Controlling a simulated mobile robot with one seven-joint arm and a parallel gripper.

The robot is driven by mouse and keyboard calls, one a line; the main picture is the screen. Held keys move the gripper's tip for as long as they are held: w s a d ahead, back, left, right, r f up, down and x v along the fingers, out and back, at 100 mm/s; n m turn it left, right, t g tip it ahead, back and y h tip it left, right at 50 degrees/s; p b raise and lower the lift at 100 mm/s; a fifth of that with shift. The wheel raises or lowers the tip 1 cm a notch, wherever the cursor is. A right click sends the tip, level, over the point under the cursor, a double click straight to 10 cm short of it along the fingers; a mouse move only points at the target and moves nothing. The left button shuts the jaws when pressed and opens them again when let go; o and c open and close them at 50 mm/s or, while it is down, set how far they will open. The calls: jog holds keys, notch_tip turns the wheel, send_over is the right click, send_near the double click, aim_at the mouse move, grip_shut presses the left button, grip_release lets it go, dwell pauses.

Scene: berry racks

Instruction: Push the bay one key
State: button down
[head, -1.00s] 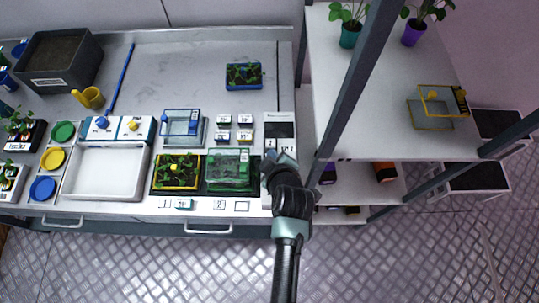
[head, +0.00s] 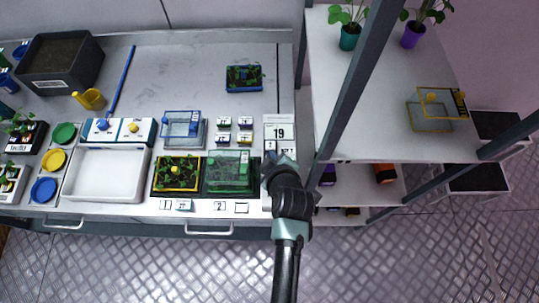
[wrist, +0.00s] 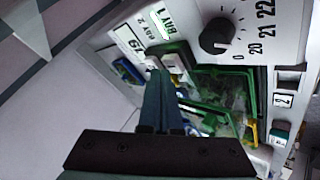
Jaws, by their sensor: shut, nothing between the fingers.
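A white control panel stands at the right end of the bench in the head view, with a display (head: 279,132) reading 19 and small keys below it. Two pale keys (wrist: 174,62) sit beside the labels. My gripper (head: 270,158) is shut and empty, its tips (wrist: 158,74) at the keys. Contact cannot be told, and the tips partly hide one key.
A green clear-lidded seedling tray (head: 229,172) and a yellow-rimmed tray (head: 177,173) stand left of the panel. A grey rack post (head: 350,85) rises to the right of it. A white basin (head: 105,173) lies farther left. The bench's back middle is mostly clear.

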jog(key=shift+r, duration=0.35)
notch_tip(320, 180, up, 6)
jog(key=p, duration=0.5)
jog(key=shift+f, duration=0.1)
dwell(0.4)
jog(key=w+r+m+t+h+b, duration=0.1)
jog(key=w+r+m+t+b, duration=0.3)
jog(key=r, duration=1.3)
jog(key=w+r+m+t+b, duration=0.1)
jog(key=w+r+t, duration=0.5)
jog(key=r, duration=1.1)
jog(key=s+r+m+t+b, duration=0.1)
jog(key=s+r+m+t, duration=0.1)
jog(key=s+r, duration=0.3)
jog(key=s+r+m+t+b, duration=0.1)
jog(key=s+r, duration=0.4)
jog(key=r, duration=0.7)
jog(key=s+r+m+t+h+b, duration=0.1)
jog(key=s+r+m+t, duration=0.2)
jog(key=r, duration=0.6)
jog(key=s+t, duration=0.2)
jog(key=s, duration=0.1)
jog(key=shift+a, duration=0.2)
